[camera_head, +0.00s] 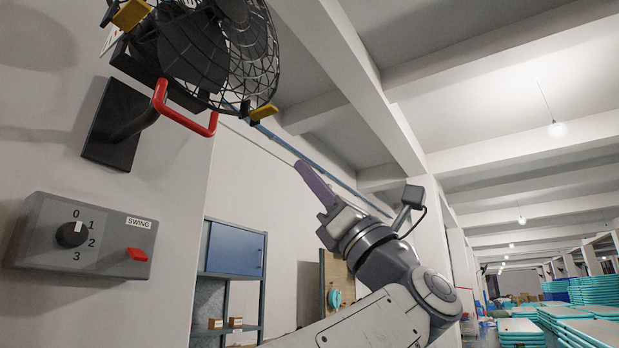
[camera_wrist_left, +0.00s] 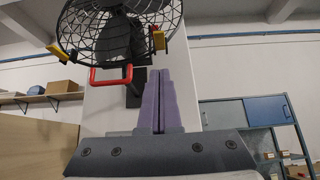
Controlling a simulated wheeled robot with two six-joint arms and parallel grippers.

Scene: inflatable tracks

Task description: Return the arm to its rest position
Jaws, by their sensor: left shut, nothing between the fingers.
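My left gripper (camera_head: 312,182) shows in the middle of the head view, with purple fingers shut together and nothing between them. Its fingers point up and left, apart from the wall fan (camera_head: 205,50) and the control box (camera_head: 84,238). In the left wrist view the closed fingers (camera_wrist_left: 158,80) point up, and the fan (camera_wrist_left: 120,30) with its red handle (camera_wrist_left: 110,76) shows behind them. My left arm's grey and white links rise from the bottom of the head view. My right gripper is not in view.
The control box on the left wall has a dark dial (camera_head: 72,234) and a red switch (camera_head: 137,253) marked SWING. A blue cabinet (camera_head: 235,249) stands behind. Stacked turquoise items (camera_head: 594,290) are far right. Open air surrounds the gripper.

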